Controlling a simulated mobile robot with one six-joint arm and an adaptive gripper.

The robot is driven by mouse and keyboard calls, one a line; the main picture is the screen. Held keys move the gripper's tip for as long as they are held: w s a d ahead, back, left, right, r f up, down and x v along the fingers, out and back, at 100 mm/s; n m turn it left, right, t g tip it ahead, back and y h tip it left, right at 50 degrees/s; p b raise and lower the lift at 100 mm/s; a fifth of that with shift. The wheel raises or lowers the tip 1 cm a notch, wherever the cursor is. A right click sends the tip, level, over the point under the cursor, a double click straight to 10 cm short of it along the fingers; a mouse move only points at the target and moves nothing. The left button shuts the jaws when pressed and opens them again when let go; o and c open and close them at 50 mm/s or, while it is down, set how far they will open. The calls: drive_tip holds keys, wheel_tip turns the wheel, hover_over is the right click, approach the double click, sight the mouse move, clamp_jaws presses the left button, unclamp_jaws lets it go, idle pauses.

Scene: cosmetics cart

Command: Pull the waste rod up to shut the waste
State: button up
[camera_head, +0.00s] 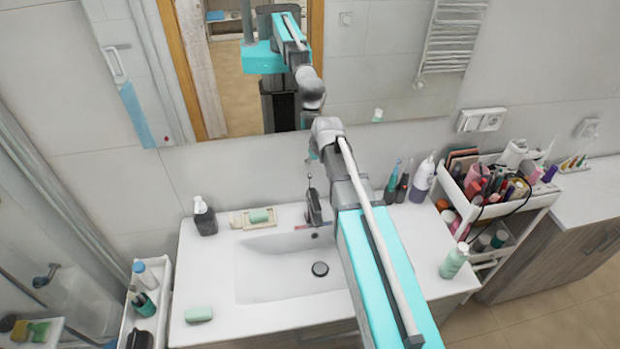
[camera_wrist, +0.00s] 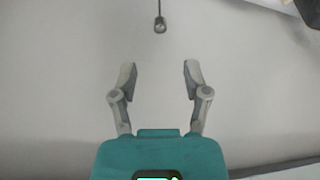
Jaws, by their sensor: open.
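The waste rod (camera_wrist: 160,22) shows in the wrist view as a thin dark stem with a small knob, at the top centre. My gripper (camera_wrist: 157,72) is open and empty below it in that picture, its two fingers apart; the knob lies beyond the fingertips and is not between them. In the head view my arm reaches over the basin (camera_head: 262,268) to the tap (camera_head: 315,207) at the wall side. My gripper is mostly hidden behind my arm there. The round dark waste (camera_head: 320,269) sits in the basin floor; its height is too small to tell.
A soap dish (camera_head: 240,221) and a dark pump bottle (camera_head: 204,217) stand left of the tap. Several bottles stand right of it, near a loaded cart (camera_head: 493,212). A mirror (camera_head: 392,62) covers the wall behind. Green soap (camera_head: 198,314) lies at the counter's front left.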

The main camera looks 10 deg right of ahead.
sight(310, 174)
drive_tip(key=shift+b+x, duration=4)
drive_tip(key=shift+x, duration=0.6)
clamp_jaws()
